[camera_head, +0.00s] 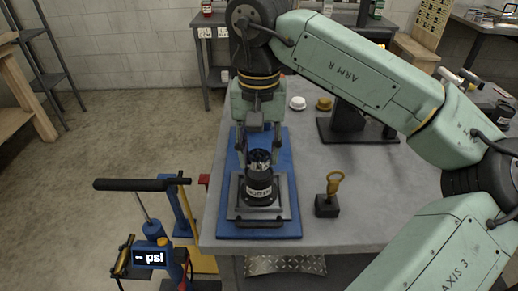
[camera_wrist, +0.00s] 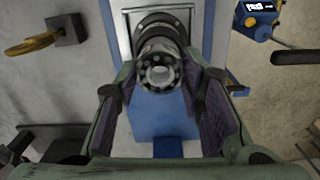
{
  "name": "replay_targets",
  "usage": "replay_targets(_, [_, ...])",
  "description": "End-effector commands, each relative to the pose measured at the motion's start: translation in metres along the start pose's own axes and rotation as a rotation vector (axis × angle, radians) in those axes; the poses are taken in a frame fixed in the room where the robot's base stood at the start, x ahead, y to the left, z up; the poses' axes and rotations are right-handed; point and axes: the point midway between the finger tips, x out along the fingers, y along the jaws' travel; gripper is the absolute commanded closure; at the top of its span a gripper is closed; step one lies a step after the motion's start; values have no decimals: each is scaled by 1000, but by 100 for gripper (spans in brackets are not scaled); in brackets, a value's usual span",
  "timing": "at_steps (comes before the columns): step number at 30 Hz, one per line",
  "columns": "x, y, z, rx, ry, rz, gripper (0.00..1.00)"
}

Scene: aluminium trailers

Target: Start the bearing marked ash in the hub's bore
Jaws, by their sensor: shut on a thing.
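The bearing (camera_wrist: 160,73) is a dark ring with a pale inner race and visible balls, seen end-on in the wrist view. My gripper (camera_wrist: 160,88) is shut on it, a finger on either side. In the head view the bearing (camera_head: 260,158) shows dark with a pale mark, at the top of the hub and below my gripper (camera_head: 259,148). The hub (camera_head: 260,185) is a dark upright cylinder with a white label, on a metal plate. The bearing hides the bore, so I cannot tell whether they touch. The word ash is not readable.
The hub's plate (camera_head: 235,208) lies on a blue base (camera_head: 287,226) on the grey bench (camera_head: 350,215). White and yellow small parts lie behind. A blue press with a psi display (camera_head: 150,257) stands at left.

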Motion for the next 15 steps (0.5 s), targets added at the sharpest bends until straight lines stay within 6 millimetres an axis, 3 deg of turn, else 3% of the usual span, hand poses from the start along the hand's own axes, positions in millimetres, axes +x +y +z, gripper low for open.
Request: replay_targets(15, [5,0,0,0,0,-1,94])
